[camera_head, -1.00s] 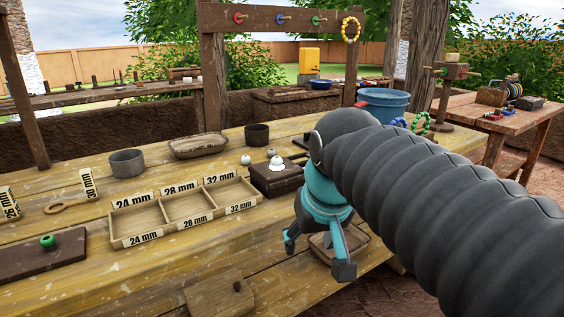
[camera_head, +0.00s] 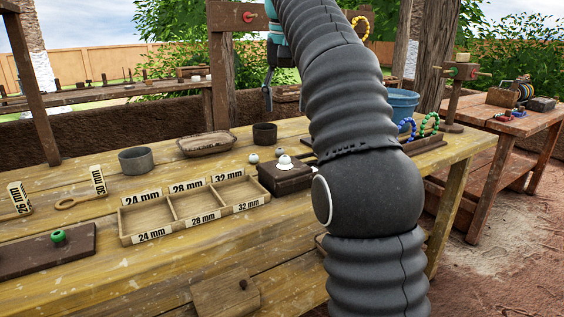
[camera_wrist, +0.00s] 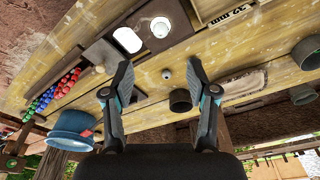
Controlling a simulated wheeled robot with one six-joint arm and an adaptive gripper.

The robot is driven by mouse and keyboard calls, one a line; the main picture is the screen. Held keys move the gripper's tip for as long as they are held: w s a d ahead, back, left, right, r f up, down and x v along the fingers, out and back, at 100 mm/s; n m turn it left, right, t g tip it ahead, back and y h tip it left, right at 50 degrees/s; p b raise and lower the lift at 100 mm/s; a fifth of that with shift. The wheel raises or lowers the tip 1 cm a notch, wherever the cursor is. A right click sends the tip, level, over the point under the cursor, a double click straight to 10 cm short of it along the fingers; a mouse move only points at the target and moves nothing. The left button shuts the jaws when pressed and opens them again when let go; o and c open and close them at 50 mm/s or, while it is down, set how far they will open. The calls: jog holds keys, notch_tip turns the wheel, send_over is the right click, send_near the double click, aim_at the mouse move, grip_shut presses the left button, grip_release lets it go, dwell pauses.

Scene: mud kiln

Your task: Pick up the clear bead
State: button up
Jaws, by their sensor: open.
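I cannot tell for sure which bead is the clear one. A pale round bead (camera_head: 253,158) lies on the wooden table, and it also shows in the wrist view (camera_wrist: 166,74). Another pale bead (camera_head: 284,159) sits on a dark block (camera_head: 285,183). In the wrist view the block (camera_wrist: 102,52) carries a white ball (camera_wrist: 160,27) and a bright white oval (camera_wrist: 128,40). My gripper (camera_wrist: 158,70) is open and empty, raised above the table. In the wrist view the table bead appears between its fingertips, apart from them. In the head view my arm hides part of the gripper.
A three-compartment tray (camera_head: 166,224) marked 24, 28 and 32 mm stands left of the block. A dark cup (camera_head: 264,134), a grey bowl (camera_head: 134,160) and a shallow dish (camera_head: 206,144) stand behind. A blue bucket (camera_head: 402,104) and bead strings (camera_head: 429,124) are at right.

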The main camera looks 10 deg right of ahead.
jog(key=shift+w, duration=0.25)
send_over(285, 156)
jog(key=s, duration=0.1)
notch_tip(285, 156, down, 8)
jog(key=shift+s+a+r, duration=0.1)
jog(key=shift+a+r, duration=0.05)
jog(key=shift+r, duration=0.05)
jog(key=shift+w+f+b, duration=0.25)
jog(key=shift+f+b, duration=0.1)
jog(key=shift+f, duration=1.1)
jog(key=shift+w+f+b, duration=0.2)
jog(key=shift+f+b, duration=0.15)
jog(key=shift+f, duration=1.1)
jog(key=c, duration=1)
jog(key=shift+r, duration=0.15)
